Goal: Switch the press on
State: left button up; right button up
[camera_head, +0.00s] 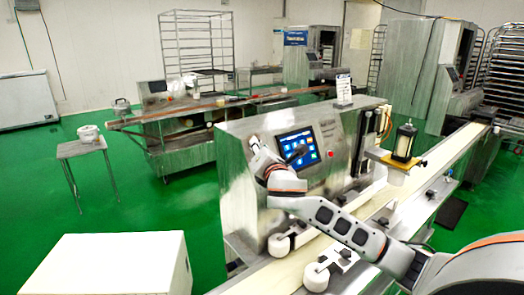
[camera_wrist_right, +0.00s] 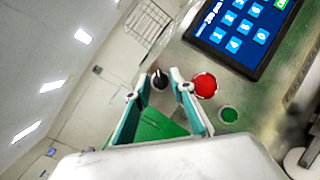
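The press (camera_head: 238,185), a steel machine with a blue touch screen (camera_head: 308,147), stands at the centre of the head view. A red button (camera_head: 330,153) sits to the right of the screen. In the right wrist view I see the screen (camera_wrist_right: 245,32), the red button (camera_wrist_right: 205,85), a green button (camera_wrist_right: 229,115) and a small black knob (camera_wrist_right: 160,77). My right gripper (camera_wrist_right: 156,87) is open and faces the panel. The knob shows between its fingertips; I cannot tell whether they touch it. My left gripper is not in view.
A conveyor belt (camera_head: 448,150) runs along the front of the press. A hopper unit (camera_head: 404,142) stands over it on the right. A white box (camera_head: 112,265) is at the lower left.

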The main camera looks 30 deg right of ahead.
jog(key=v, duration=1.2)
jog(key=shift+r, duration=0.1)
